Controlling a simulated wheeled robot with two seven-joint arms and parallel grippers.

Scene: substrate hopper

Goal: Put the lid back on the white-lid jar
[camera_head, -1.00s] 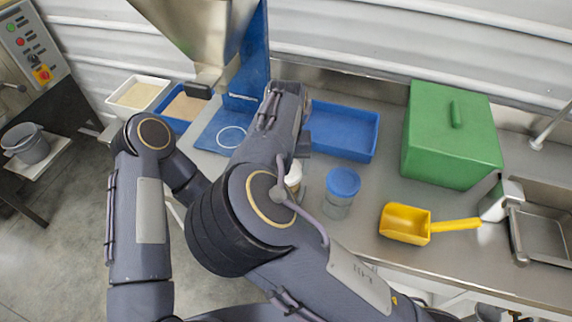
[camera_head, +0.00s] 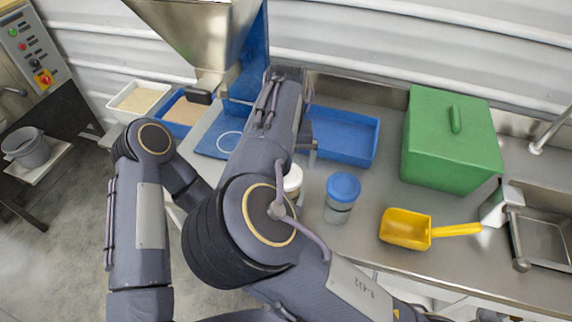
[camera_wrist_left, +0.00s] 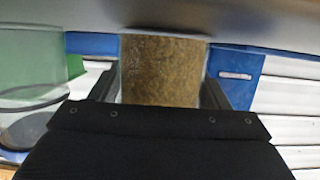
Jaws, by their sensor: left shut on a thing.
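My left gripper (camera_wrist_left: 160,88) is shut on a clear jar (camera_wrist_left: 163,62) with brown granular contents. The jar sits between its two fingers in the left wrist view, its base by the grey counter; its top is hidden. In the head view a round white lid (camera_head: 292,178) shows beside my forearm; I cannot tell whether it is seated on the jar. My left gripper is hidden there behind an arm joint. My right gripper (camera_head: 308,148) is mostly hidden beside the forearm, above and behind the white lid; its jaws are unclear.
A blue-lidded jar (camera_head: 342,188) stands just right of the white lid. A yellow scoop (camera_head: 408,230) lies farther right, before a green box (camera_head: 452,140). A blue tray (camera_head: 345,137) is behind. A hopper (camera_head: 205,35) hangs at the back left.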

